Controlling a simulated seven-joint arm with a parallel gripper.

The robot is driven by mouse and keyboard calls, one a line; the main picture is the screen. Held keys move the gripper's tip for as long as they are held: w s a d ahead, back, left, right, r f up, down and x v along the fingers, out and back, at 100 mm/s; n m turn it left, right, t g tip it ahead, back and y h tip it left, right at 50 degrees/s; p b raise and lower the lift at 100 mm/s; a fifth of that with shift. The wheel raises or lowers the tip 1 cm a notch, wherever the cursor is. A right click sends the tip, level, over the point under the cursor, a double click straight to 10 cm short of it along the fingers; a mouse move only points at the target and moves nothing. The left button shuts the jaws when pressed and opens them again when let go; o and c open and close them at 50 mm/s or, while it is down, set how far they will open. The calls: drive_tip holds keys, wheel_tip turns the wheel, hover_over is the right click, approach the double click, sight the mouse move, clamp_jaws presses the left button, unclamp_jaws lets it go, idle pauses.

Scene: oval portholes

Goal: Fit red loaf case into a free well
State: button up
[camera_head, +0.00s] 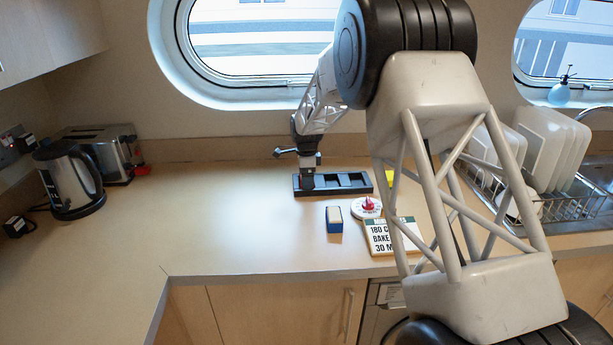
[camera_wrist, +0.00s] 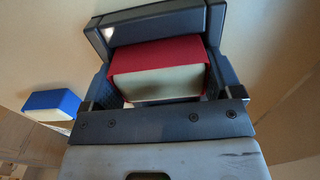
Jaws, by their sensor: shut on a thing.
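The red loaf case (camera_wrist: 160,55), with a cream face, is held between the fingers of my gripper (camera_wrist: 165,85) in the wrist view. In the head view my gripper (camera_head: 308,180) is at the left end of the black tray (camera_head: 333,191), and the case cannot be made out. The tray's middle and right wells look empty. In the wrist view the tray's dark end wall (camera_wrist: 155,22) shows just beyond the case. I cannot tell whether the case is inside the left well or just above it.
A blue case (camera_head: 334,225) stands in front of the tray; it also shows in the wrist view (camera_wrist: 50,100). A white round item with a red top (camera_head: 366,207) and a lettered sign (camera_head: 392,238) are to its right. The counter to the left is clear up to the kettle (camera_head: 70,178).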

drive_tip(key=shift+r, duration=0.95)
idle(5.3)
drive_tip(key=shift+f, duration=0.45)
idle(1.3)
